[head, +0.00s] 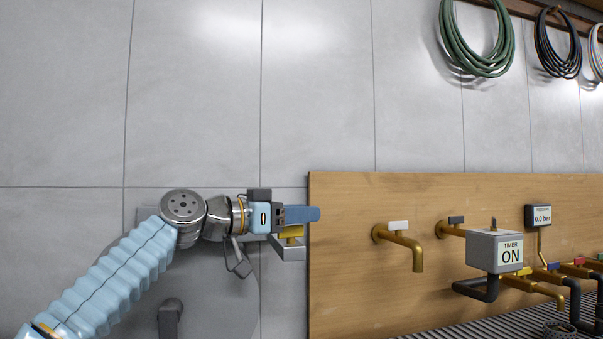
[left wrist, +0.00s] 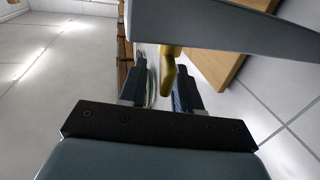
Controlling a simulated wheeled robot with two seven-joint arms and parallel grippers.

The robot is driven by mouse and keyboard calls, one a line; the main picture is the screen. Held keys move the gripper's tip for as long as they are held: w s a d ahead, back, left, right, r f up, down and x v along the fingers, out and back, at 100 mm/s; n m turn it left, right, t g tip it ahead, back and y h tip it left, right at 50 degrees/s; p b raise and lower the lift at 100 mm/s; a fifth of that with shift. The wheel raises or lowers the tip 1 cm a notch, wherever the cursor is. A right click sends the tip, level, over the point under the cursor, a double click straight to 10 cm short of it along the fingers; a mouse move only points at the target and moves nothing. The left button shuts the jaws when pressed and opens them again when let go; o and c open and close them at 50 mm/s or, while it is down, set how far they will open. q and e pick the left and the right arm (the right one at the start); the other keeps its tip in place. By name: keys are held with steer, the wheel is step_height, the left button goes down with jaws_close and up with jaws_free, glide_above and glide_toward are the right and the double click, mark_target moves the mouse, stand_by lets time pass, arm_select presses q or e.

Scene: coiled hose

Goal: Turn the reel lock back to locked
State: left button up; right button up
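A yellow lever (head: 291,232), which looks like the reel lock, sits on a grey bracket (head: 291,252) at the left edge of the wooden board. The grey round reel (head: 235,300) is behind and below my left arm, partly hidden by it. My left gripper (head: 302,214) points right, in front of and just above the lever. In the left wrist view the yellow lever (left wrist: 168,75) shows between the two dark fingers, close to the right one. The fingers are apart, with a gap on the left; I cannot tell whether they touch the lever. My right gripper is not in view.
The wooden board (head: 350,285) carries brass taps (head: 405,245), a grey timer box (head: 495,250) reading ON and a gauge box (head: 538,216) reading 0.0 bar. A green hose coil (head: 478,65) hangs at the upper right. The tiled wall above my arm is clear.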

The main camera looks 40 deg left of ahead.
arm_select(q)
steer(key=s+d+r+b, duration=0.1)
steer(key=s+d+r, duration=0.8)
steer(key=s+r, duration=0.1)
steer(key=shift+s+r+b, duration=0.35)
steer(key=shift+s, duration=0.15)
steer(key=shift+o, duration=0.3)
